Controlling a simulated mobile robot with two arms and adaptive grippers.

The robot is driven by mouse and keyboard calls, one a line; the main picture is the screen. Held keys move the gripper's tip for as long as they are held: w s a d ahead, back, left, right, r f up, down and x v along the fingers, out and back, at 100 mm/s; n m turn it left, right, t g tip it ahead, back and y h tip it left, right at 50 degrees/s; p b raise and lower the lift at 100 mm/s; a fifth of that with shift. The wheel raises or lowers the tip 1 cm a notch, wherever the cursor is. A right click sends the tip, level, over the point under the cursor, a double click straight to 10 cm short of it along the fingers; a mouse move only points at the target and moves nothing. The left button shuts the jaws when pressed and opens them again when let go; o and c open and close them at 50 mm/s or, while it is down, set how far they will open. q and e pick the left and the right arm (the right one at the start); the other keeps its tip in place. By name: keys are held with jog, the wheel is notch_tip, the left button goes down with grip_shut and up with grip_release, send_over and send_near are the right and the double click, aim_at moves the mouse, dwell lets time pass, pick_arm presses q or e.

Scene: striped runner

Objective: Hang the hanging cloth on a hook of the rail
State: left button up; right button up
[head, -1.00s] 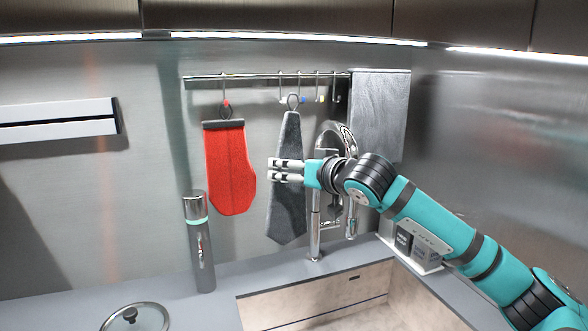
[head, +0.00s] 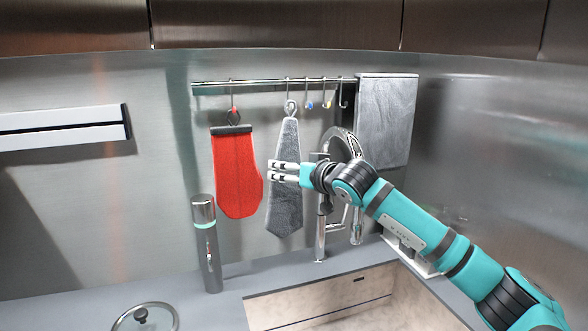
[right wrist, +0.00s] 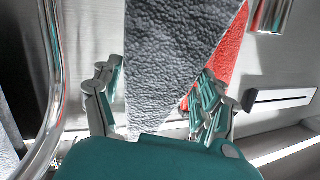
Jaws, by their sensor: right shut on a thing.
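The hanging cloth (head: 286,205) is dark grey and hangs upright, narrow at the top with a ring (head: 290,108). The ring overlaps a hook of the metal rail (head: 262,83); I cannot tell whether it is on the hook or in front of it. My right gripper (head: 283,172) reaches in from the right and is shut on the cloth at its middle. In the right wrist view the cloth (right wrist: 165,70) passes between the fingers (right wrist: 165,105) and hides part of the view behind. My left gripper is not in view.
A red mitt (head: 237,175) hangs on the rail at the left. Bare hooks (head: 325,98) with coloured tips are to the right, beside a grey towel (head: 387,120). A tap (head: 322,225) stands close behind my arm. A flask (head: 206,245) and lid (head: 145,318) are on the counter.

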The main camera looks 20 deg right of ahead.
jog(key=shift+w+p, duration=0.3)
jog(key=shift+w, duration=0.25)
jog(key=shift+w+f+b, duration=0.35)
jog(key=shift+w+f, duration=0.2)
jog(key=shift+w+f+b, duration=0.2)
jog(key=shift+f+b, duration=0.05)
jog(key=shift+b, duration=0.1)
